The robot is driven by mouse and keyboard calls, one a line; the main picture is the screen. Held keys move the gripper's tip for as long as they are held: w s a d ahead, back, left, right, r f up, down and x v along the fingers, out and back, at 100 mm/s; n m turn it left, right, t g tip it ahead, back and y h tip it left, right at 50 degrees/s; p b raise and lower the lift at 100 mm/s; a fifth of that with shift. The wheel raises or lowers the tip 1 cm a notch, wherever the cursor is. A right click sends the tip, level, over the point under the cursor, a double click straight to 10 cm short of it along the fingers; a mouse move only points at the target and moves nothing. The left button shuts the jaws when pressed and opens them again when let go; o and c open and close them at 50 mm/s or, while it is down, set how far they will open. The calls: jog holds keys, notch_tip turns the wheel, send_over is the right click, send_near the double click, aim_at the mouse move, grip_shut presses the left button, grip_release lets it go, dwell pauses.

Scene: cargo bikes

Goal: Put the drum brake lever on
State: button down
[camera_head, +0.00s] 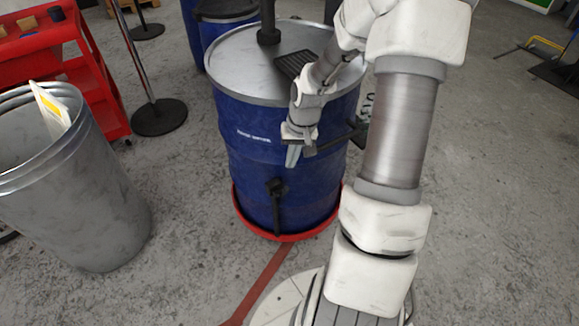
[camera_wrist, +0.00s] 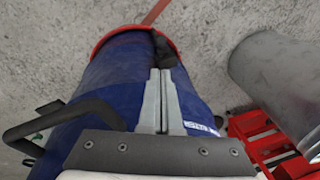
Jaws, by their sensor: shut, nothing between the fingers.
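The blue drum (camera_head: 250,165) stands on a red round base (camera_head: 285,236) and has a grey metal lid (camera_head: 235,75). A black brake lever (camera_head: 276,205) is on the drum's lower front and points down. In the wrist view the lever (camera_wrist: 163,50) shows just beyond my fingertips, partly hidden by them. My gripper (camera_head: 292,158) is in front of the drum's upper wall, above the lever, with its fingers pointing down. In the wrist view the fingers (camera_wrist: 162,75) are together and empty. I cannot tell whether they touch the lever.
A grey metal bin (camera_head: 75,190) with a paper in it stands at the left. Behind it are a red cart (camera_head: 45,50) and a post on a round black foot (camera_head: 158,117). A black bar handle (camera_wrist: 60,118) shows at left in the wrist view. Floor at right is mostly clear.

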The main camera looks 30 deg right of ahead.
notch_tip(320, 180, down, 8)
jog(key=w+b, duration=0.1)
jog(key=b, duration=0.2)
jog(key=shift+a+f, duration=0.25)
jog(key=shift+a, duration=0.2)
